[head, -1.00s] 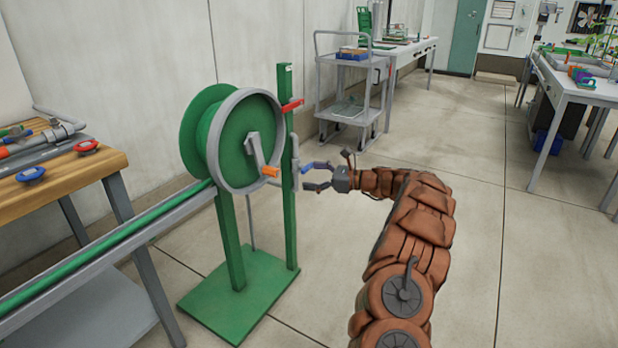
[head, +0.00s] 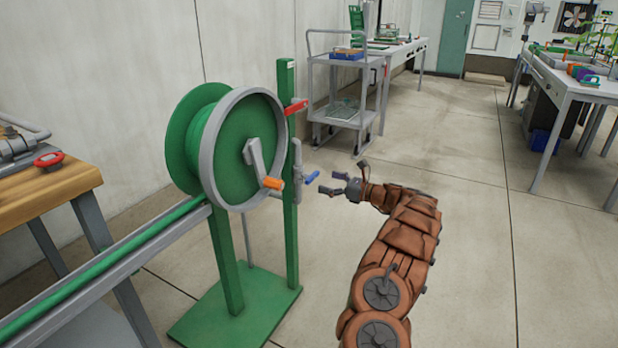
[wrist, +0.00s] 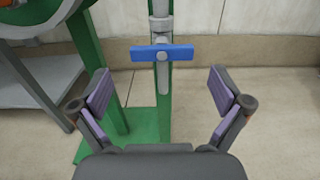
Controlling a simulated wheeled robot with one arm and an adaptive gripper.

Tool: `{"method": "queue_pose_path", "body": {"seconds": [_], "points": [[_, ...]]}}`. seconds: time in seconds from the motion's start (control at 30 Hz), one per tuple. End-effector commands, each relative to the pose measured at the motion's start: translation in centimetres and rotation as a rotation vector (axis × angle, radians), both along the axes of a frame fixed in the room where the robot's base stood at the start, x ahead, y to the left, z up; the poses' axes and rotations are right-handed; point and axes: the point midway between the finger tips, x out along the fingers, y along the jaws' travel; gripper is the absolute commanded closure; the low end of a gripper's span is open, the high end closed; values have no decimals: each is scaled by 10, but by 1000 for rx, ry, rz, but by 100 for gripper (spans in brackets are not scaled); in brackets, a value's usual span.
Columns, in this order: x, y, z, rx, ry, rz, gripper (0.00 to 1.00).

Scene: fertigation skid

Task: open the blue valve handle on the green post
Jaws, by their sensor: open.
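The blue valve handle (head: 312,178) sits on a grey pipe beside the green post (head: 290,230). In the wrist view the blue handle (wrist: 162,53) lies crosswise, roughly level, in front of the vertical grey pipe (wrist: 163,90). My gripper (head: 325,182) is just right of the handle in the head view, apart from it. In the wrist view my gripper (wrist: 162,92) has its two padded fingers spread wide, with the handle beyond and between them, a little above the fingertips. Nothing is held.
A green hose reel (head: 235,150) with an orange-tipped crank (head: 270,182) stands left of the handle. A red lever (head: 295,107) is higher on the post. A wooden bench (head: 60,185) is at left, and a grey cart (head: 345,85) behind.

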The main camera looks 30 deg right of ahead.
Motion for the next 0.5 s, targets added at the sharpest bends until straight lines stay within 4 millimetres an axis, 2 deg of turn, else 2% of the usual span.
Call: {"method": "queue_pose_path", "body": {"seconds": [0.33,0.5], "points": [[40,22,-3,-3,1,-3,0],[53,31,0,-2,-2,-3,0]]}}
